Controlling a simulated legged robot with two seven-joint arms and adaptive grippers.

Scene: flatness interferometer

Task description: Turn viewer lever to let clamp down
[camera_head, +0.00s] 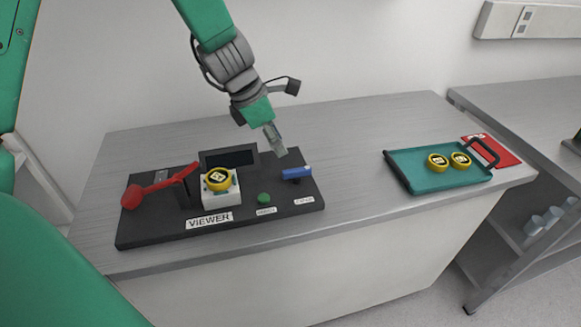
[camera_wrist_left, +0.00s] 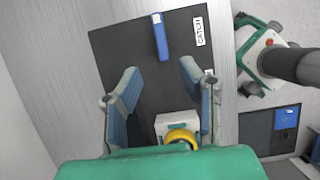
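The viewer (camera_head: 160,232) is a dark board on the left of the bench. Its blue lever (camera_head: 297,172) is at the board's right end, beside a small white label; the wrist view shows the lever (camera_wrist_left: 160,37) with the label reading CATCH. A red clamp arm (camera_head: 160,182) with a ball end sits on a dark post at left, tilted with the ball low. A yellow round piece (camera_head: 218,179) rests on a white block (camera_head: 222,199). My left gripper (camera_head: 276,141) is above and behind the lever; its fingers (camera_wrist_left: 160,88) are apart and empty. My right gripper is not visible.
A green button (camera_head: 264,198) and a dark display (camera_head: 230,158) are on the board. A teal tray (camera_head: 440,178) with two yellow round pieces (camera_head: 449,160) stands at right, with a red mat (camera_head: 506,153) beside it. The bench between board and tray is clear.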

